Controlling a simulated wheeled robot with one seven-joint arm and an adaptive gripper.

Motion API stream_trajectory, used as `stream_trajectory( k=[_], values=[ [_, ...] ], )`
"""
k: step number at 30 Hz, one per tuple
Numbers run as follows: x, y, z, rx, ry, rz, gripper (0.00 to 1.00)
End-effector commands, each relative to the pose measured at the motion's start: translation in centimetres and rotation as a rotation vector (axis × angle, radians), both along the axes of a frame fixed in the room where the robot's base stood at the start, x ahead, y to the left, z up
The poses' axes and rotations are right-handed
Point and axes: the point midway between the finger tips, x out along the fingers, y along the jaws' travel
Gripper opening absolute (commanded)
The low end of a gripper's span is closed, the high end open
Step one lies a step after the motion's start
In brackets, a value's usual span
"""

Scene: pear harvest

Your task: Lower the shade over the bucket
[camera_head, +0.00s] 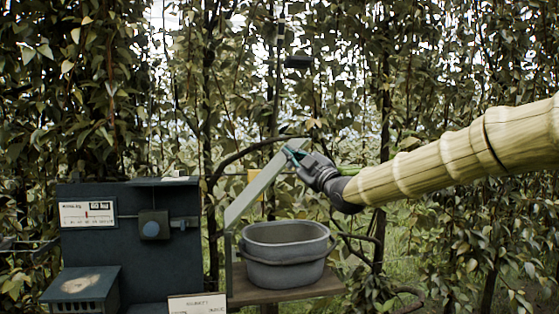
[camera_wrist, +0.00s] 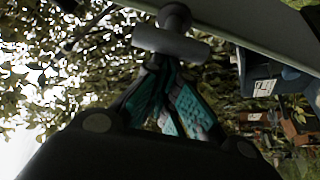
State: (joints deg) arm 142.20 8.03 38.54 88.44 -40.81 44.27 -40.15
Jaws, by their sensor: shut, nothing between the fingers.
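The shade (camera_head: 262,188) is a pale flat panel, raised and tilted, sloping from its low end at the left of the bucket up to the right. The grey bucket (camera_head: 285,266) stands upright and open below it on a brown shelf. My gripper (camera_head: 290,153) is at the upper end of the shade. In the wrist view my gripper (camera_wrist: 160,68) has its teal-padded fingers together, with nothing held between them. A grey T-shaped knob (camera_wrist: 172,43) sits just beyond the fingertips, beside the pale panel edge (camera_wrist: 245,38). I cannot tell whether the fingers touch it.
A dark blue scale cabinet (camera_head: 130,255) with a dial stands left of the bucket. A white label card (camera_head: 197,304) is in front. The brown shelf (camera_head: 285,294) holds the bucket. Leafy branches fill the background, and thin stems stand close right of the bucket.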

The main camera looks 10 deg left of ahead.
Motion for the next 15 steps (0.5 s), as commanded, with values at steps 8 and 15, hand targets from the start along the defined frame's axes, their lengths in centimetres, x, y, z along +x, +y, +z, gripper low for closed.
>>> stream_trajectory(
  k=[8,15],
  values=[
    [1.8,-3.7,-4.9,0.174,0.087,0.0,0.0],
    [3.1,-6.2,-8.9,0.326,0.162,-0.001,0.0]
  ],
)
